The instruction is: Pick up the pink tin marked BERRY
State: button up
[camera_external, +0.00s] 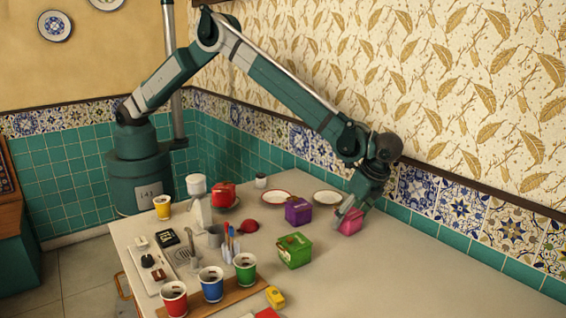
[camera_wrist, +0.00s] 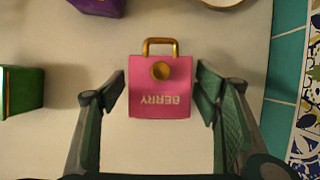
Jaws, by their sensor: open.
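The pink tin (camera_wrist: 160,88) marked BERRY stands on the counter in the wrist view, with a brass handle and a round brass knob; its lettering appears upside down. My gripper (camera_wrist: 160,90) is open, with one finger on each side of the tin and a narrow gap visible at both sides. In the external view the pink tin (camera_external: 350,221) is near the back wall, and my gripper (camera_external: 352,212) is lowered at it, partly hiding it.
A purple tin (camera_external: 298,211) and a green tin (camera_external: 294,251) stand to the left of the pink tin. Plates (camera_external: 327,198) lie behind it near the tiled wall. Several cups, including a green one (camera_external: 245,268), stand at the front. The counter's right side is clear.

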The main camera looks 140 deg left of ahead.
aim_at(349, 212)
jog(key=c, duration=1.2)
jog(key=shift+o, duration=0.2)
jog(key=shift+r+p, duration=0.4)
jog(key=shift+r, duration=4.6)
